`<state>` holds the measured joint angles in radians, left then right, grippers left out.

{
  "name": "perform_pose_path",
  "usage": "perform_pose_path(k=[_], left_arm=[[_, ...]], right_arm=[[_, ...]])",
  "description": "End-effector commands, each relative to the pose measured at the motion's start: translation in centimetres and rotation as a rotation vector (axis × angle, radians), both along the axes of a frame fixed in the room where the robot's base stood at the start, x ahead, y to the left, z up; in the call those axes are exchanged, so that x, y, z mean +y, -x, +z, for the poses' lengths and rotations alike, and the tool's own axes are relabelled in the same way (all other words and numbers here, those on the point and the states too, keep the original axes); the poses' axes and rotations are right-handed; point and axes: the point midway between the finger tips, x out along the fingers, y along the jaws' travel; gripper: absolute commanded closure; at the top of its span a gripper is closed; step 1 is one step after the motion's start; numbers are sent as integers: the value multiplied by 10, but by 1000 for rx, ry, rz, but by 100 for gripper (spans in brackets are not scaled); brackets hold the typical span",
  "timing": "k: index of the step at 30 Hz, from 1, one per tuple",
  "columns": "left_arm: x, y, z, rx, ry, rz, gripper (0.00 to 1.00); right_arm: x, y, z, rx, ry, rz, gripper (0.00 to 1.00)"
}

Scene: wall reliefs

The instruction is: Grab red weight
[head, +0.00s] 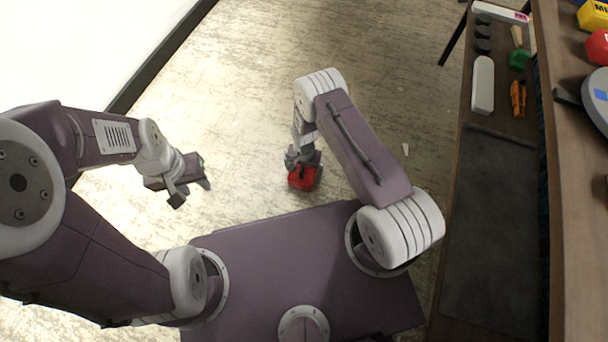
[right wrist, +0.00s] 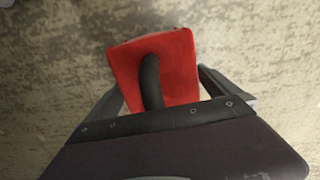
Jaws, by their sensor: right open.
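The red weight (head: 303,180) is a red block with a black handle, below my right gripper in the head view, over the patterned floor. In the right wrist view the red weight (right wrist: 182,68) lies straight ahead, its curved black handle (right wrist: 151,80) facing the camera. My right gripper (head: 303,158) is open, with one finger on each side of the weight; whether they touch it I cannot tell. The gripper hides part of the weight in the head view. My left gripper (head: 192,193) is open and empty, left of the weight and apart from it.
A dark wooden bench (head: 490,230) runs along the right, with a white bar (head: 483,85), an orange item (head: 518,98) and a green item (head: 519,59) on it. A higher table (head: 575,160) stands beyond. A white wall panel (head: 80,50) is at upper left. The floor between is mostly clear.

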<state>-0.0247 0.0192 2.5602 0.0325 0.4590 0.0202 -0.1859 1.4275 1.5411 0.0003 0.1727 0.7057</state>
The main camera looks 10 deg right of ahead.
Motion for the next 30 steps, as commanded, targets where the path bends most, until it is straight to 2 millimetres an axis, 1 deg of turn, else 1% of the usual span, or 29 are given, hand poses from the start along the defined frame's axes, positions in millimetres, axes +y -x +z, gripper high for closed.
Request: perform_pose_path(k=[4,5,6,8,9,11,12,13,14,20,23,30], left_arm=[[0,0,2,-1,0,0,64],[0,0,2,-1,0,0,64],[0,0,2,-1,0,0,64],[0,0,2,-1,0,0,64],[0,0,2,-1,0,0,64],[0,0,2,-1,0,0,64],[0,0,2,-1,0,0,64],[0,0,2,-1,0,0,64],[0,0,3,-1,0,0,64],[0,0,3,-1,0,0,64],[0,0,6,-1,0,0,64],[0,0,28,-1,0,0,64]], right_arm=[[0,0,2,-1,0,0,0],[0,0,2,-1,0,0,3],[0,0,2,-1,0,0,14],[0,0,2,0,0,0,31],[0,0,2,0,0,0,42],[0,0,2,0,0,0,58],[0,0,2,0,0,0,70],[0,0,2,0,0,0,78],[0,-1,3,-3,-1,0,82],[0,-1,3,-3,-1,1,82],[0,-1,7,-3,-1,1,82],[0,-1,31,-1,0,1,82]])
